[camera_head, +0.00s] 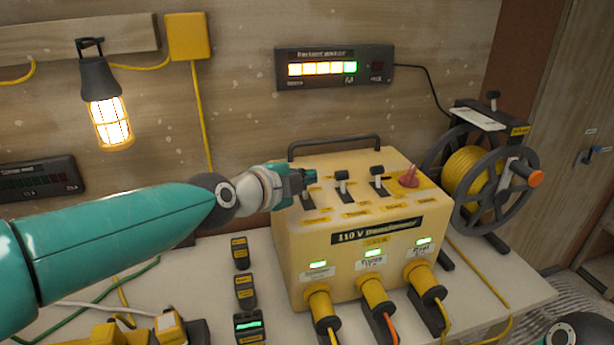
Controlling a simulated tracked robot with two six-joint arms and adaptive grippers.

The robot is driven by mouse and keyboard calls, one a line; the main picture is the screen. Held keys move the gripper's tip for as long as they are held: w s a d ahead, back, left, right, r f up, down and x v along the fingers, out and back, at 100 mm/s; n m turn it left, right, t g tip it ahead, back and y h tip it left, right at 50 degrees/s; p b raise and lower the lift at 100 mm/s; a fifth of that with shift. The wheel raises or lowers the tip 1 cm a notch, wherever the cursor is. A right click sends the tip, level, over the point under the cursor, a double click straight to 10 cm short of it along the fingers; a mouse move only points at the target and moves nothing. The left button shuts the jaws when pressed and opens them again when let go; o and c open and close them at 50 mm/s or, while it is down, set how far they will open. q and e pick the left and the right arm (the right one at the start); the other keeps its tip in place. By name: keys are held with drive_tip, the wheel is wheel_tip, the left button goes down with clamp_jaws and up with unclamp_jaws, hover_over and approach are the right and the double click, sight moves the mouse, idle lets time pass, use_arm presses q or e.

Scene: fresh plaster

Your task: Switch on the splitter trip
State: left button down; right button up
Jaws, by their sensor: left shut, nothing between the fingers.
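The yellow 110 V transformer box (300,250) stands on the bench. Its sloping top carries a row of black levers, such as the middle lever (342,178) and the right lever (377,172), and a red switch (408,178) at the right end. My left gripper (304,180) is shut and empty at the leftmost lever, mostly covering it. I cannot tell whether it touches that lever. Three green lights glow on the box front above three yellow plugs, including the left plug (318,302). The small labels are too blurred to tell which trip is the splitter's. My right gripper is out of view.
A black carrying handle (333,143) arches behind the levers. A cable reel (470,172) stands right of the box. Small black and yellow devices, including one (240,254), lie left of it. A lit lamp (108,118) and an indicator panel (335,68) are on the wall.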

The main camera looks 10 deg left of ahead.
use_arm(q)
drive_tip(key=s+a+r+p, duration=0.2)
drive_tip(key=s+a+r, duration=0.2)
drive_tip(key=s+r, duration=0.4)
drive_tip(key=shift+s+r, duration=0.15)
drive_tip(key=shift+s, duration=0.3)
